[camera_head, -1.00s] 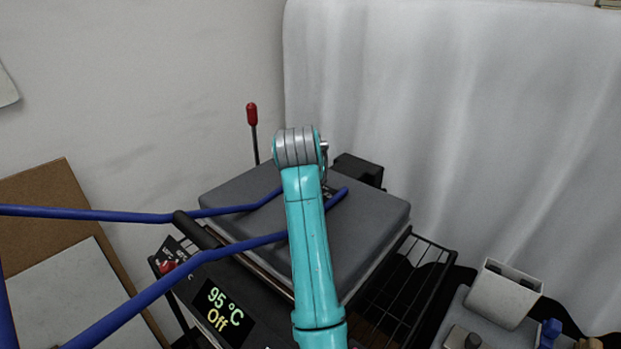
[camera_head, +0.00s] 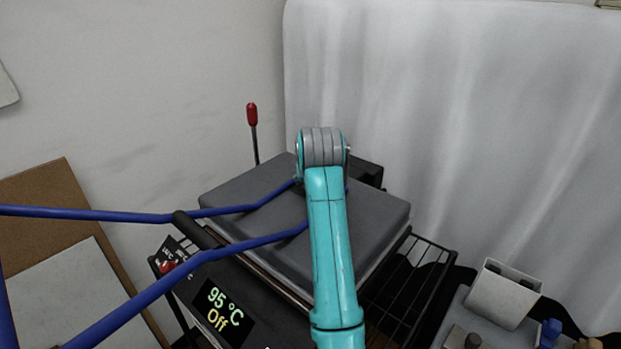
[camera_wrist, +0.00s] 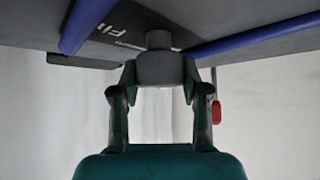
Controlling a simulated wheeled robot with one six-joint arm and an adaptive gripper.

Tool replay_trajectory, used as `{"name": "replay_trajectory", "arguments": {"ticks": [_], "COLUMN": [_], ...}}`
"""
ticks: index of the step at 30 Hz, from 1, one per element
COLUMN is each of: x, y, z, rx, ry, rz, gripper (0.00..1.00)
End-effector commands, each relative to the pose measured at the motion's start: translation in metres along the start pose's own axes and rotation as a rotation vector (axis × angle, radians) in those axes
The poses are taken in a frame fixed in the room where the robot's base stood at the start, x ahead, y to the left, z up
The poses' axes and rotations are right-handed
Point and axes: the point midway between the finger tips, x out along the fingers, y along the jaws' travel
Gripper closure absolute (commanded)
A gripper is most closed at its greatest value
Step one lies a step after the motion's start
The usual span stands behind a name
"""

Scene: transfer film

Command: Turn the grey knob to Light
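In the wrist view a round grey knob (camera_wrist: 159,68) stands out from the dark surface of the press on a narrower neck. My gripper (camera_wrist: 159,74) has one finger on each side of it, and both fingertips appear to touch its sides. White lettering (camera_wrist: 118,30) shows beside the neck, partly hidden. The word Light cannot be read in either view. In the head view the grey press (camera_head: 378,215) sits ahead, and my teal arm hides the knob and gripper.
A display (camera_head: 222,308) on the front reads 95 °C and Off, with a red knob (camera_head: 167,267) to its left. Blue bars (camera_head: 235,246) cross the press. A red-tipped lever (camera_head: 252,115) rises behind. A wire rack (camera_head: 405,290) and white holder (camera_head: 503,294) are at right.

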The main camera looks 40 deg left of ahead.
Motion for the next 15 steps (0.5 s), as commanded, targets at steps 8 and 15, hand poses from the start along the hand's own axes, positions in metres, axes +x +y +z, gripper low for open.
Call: {"name": "replay_trajectory", "arguments": {"ticks": [8, 15], "x": [0.0003, -0.0045], "y": [-0.0001, 0.0000], "z": [0.0005, -0.0001], "rx": [0.000, 0.000], "ry": [-0.001, 0.000], "rz": [0.000, 0.000], "gripper": [0.29, 0.29]}}
